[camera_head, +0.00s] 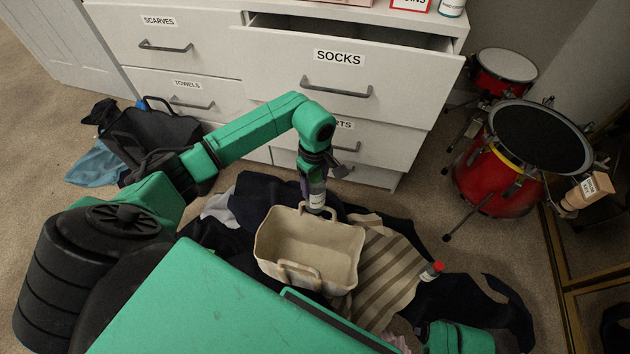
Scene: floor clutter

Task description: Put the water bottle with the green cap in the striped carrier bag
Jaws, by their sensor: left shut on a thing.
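My left gripper (315,176) points down at the far rim of an open cream bag (262,248) with loop handles. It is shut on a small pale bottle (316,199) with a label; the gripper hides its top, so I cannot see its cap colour. The bottle is at the bag's far rim in the picture; I cannot tell whether it touches it. Beige and brown striped material (388,272) spreads to the right of the cream bag; I cannot tell whether the two are one bag. My right gripper is not in view.
A red-capped bottle (432,271) lies at the striped material's right edge. Dark clothes (258,192) surround the bag. A black bag (150,132) lies at left. A white dresser (270,85) with its socks drawer ajar stands behind. Red drums (500,175) stand at right.

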